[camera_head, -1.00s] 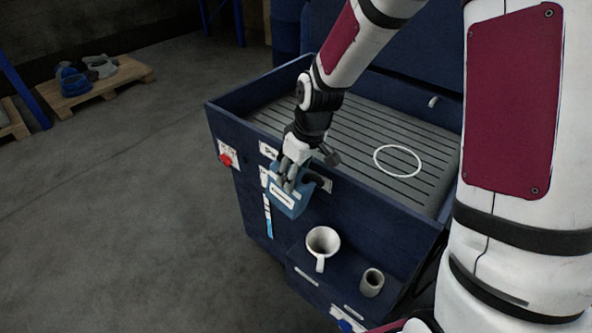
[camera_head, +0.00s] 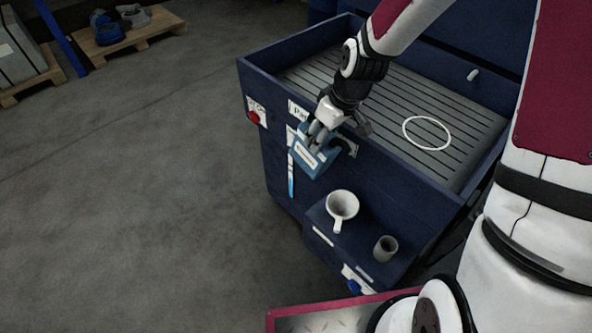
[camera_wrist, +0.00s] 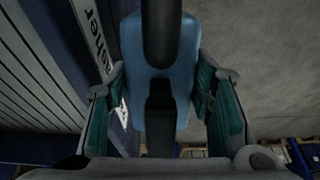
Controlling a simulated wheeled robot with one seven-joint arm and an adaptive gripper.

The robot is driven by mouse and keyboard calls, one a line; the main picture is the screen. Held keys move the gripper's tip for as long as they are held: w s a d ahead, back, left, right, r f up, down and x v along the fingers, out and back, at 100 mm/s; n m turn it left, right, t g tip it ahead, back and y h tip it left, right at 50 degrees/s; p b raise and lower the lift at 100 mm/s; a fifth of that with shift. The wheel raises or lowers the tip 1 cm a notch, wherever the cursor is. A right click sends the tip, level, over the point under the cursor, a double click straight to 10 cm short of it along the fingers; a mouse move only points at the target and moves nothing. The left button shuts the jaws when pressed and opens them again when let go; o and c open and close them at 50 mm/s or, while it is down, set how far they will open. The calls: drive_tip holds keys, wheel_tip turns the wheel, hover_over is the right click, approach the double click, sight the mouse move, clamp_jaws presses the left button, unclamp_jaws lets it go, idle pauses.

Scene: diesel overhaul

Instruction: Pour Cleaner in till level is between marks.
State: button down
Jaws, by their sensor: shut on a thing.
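My gripper (camera_head: 318,133) is shut on a blue container with a white label (camera_head: 310,162), taken to be the Cleaner. It holds it in front of the dark blue parts washer (camera_head: 284,152), near the washer's front top edge. The container looks tilted. In the wrist view the blue container (camera_wrist: 185,60) with its dark handle fills the space between the fingers. A narrow level strip (camera_head: 291,177) on the washer front is white above and blue below. Its marks are too small to read. I cannot tell whether any liquid is flowing.
A white funnel-like vessel (camera_head: 342,205) and a grey cup (camera_head: 386,248) stand on the washer's low front shelf. A white ring (camera_head: 427,133) lies on the slatted top. A red button (camera_head: 254,117) is at the front left. The floor at left is clear up to the pallet (camera_head: 130,36).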

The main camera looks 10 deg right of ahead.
drive_tip(key=shift+r+t+y+p, duration=0.4)
drive_tip(key=shift+r+t+p, duration=0.1)
drive_tip(key=shift+p, duration=0.55)
drive_tip(key=shift+s+t+y+p, duration=0.1)
drive_tip(key=shift+t+y+p, duration=0.3)
drive_tip(key=shift+p, duration=0.5)
drive_tip(key=shift+d+f, duration=0.1)
idle(0.4)
drive_tip(key=shift+s+f+t+p, duration=0.1)
drive_tip(key=shift+t+p, duration=0.3)
drive_tip(key=shift+y, duration=0.3)
drive_tip(key=shift+f, duration=0.15)
drive_tip(key=shift+f+t+p, duration=0.25)
drive_tip(key=shift+t+p, duration=0.05)
drive_tip(key=shift+t, duration=0.1)
